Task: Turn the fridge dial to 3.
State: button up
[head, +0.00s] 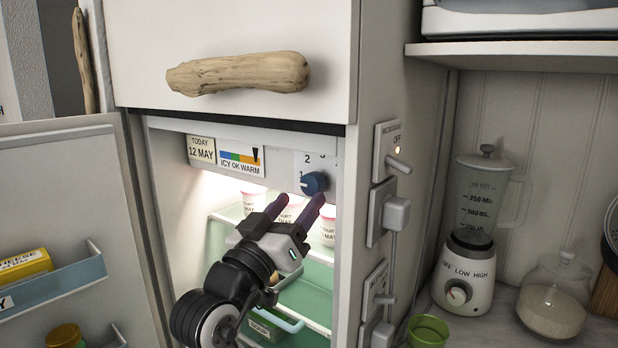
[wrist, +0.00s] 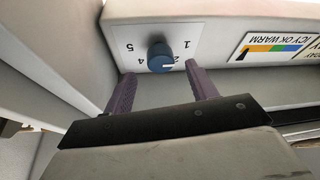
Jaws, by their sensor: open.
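The fridge dial (head: 314,183) is a small round blue knob on the white panel at the top of the open fridge compartment. Digits 1, 2 and part of 3 show around it. In the wrist view the dial (wrist: 159,56) appears upside down, and its white mark points right, to the side of 1 and 2; I cannot tell exactly which. The 3 is hidden there. My gripper (head: 295,202) is open and empty, with purple fingers just below and in front of the dial. In the wrist view my gripper (wrist: 161,75) has its fingers either side of the dial, apparently not touching it.
The fridge door (head: 70,190) stands open on the left. A driftwood handle (head: 238,74) juts out above. A strip labelled ICY OK WARM (head: 240,160) is left of the dial. White cups (head: 253,200) stand below. A switch (head: 398,163) projects from the right side wall.

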aim_at(309, 188)
jog(key=p+x, duration=0.1)
jog(key=x, duration=0.4)
jog(key=shift+a+f, duration=0.1)
jog(key=c, duration=1)
